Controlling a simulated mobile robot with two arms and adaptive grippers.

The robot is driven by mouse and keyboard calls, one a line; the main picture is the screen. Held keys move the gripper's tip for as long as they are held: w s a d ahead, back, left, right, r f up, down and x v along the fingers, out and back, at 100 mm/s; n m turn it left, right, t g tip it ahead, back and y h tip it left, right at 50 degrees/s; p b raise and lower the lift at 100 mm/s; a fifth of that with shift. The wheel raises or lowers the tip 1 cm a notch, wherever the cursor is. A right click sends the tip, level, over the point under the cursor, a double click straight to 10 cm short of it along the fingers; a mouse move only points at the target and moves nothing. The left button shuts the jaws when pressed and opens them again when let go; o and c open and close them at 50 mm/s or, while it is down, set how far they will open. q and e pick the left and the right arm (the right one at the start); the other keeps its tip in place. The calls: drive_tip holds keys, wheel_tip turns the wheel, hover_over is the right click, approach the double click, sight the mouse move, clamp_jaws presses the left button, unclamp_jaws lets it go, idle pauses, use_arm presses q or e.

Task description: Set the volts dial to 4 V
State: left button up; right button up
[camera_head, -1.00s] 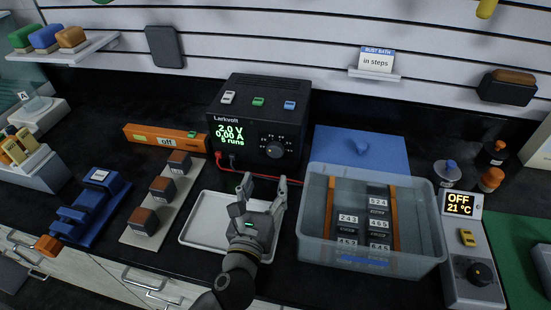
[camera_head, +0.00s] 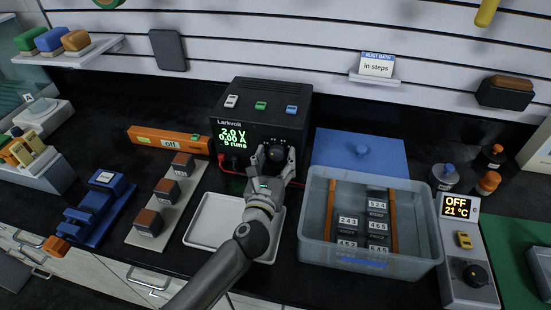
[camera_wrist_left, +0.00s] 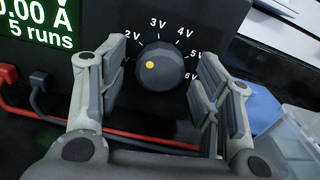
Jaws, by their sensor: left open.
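The black Larkvolt power supply (camera_head: 262,108) stands at the back middle of the bench. Its green display (camera_head: 231,136) reads 2.0 V, 0.00 A and 5 runs. The round volts dial (camera_wrist_left: 166,66) sits on its front face, with marks from 2 V to 6 V around it. The dial's yellow dot lies on its left side, toward the 2 V mark. In the head view the dial (camera_head: 279,156) is partly covered by my gripper. My left gripper (camera_head: 273,160) is open, with one finger on each side of the dial; I cannot tell if they touch it. My right gripper is not in view.
A red cable (camera_wrist_left: 150,143) runs below the dial. A white tray (camera_head: 207,222) lies under my left arm. A clear water tub (camera_head: 313,217) with numbered plates stands at right, before a blue lid (camera_head: 340,148). An orange bar (camera_head: 190,143) marked "off" lies at left.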

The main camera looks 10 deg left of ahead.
use_arm(q)
drive_tip(key=c, duration=1)
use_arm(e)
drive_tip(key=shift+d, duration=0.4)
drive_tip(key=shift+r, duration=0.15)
use_arm(q)
drive_tip(key=m+p, duration=0.1)
drive_tip(key=p, duration=0.1)
drive_tip(key=m+p, duration=0.2)
drive_tip(key=shift+r+m, duration=0.2)
drive_tip(key=shift+m, duration=0.1)
drive_tip(key=m+p, duration=0.2)
drive_tip(key=m, duration=0.1)
drive_tip(key=shift+m+p, duration=0.3)
drive_tip(key=shift+p, duration=0.1)
drive_tip(key=m+p, duration=0.3)
drive_tip(key=m, duration=0.1)
drive_tip(key=shift+a+m, duration=0.1)
drive_tip(key=shift+m, duration=0.2)
drive_tip(key=shift+f+m+p, duration=0.15)
drive_tip(key=shift+m+p, duration=0.75)
drive_tip(key=shift+m, duration=1)
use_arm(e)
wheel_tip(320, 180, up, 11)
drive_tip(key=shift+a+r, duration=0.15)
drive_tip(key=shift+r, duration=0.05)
